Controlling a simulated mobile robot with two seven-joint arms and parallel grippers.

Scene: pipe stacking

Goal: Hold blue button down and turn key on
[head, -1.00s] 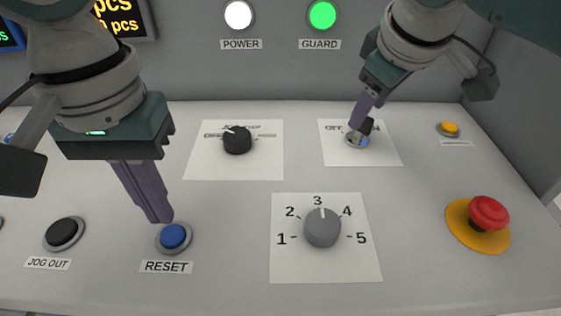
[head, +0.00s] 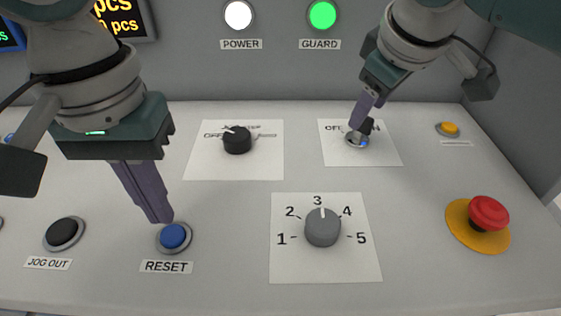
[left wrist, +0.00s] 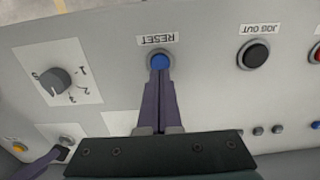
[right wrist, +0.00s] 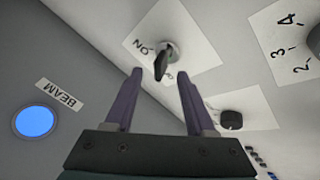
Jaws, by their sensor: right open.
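The blue button (head: 173,237), labelled RESET, sits in a silver ring at the panel's front left. My left gripper (head: 160,217) is shut and empty, its fingertips at the button's far edge. In the left wrist view the tips overlap the button (left wrist: 160,60); I cannot tell whether it is pressed. The black key (right wrist: 161,66) stands in a silver lock on a white plate (right wrist: 195,35) marked ON and OFF. My right gripper (right wrist: 159,74) is open, its fingertips on either side of the key, with gaps visible. In the head view the right fingers (head: 358,124) partly hide the lock.
A grey dial (head: 322,228) numbered 1 to 5 lies between the hands. A black selector knob (head: 237,140) is behind it. A red emergency button (head: 488,214) is at the right, a black JOG OUT button (head: 64,233) at the left. A green GUARD lamp (head: 322,15) is lit.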

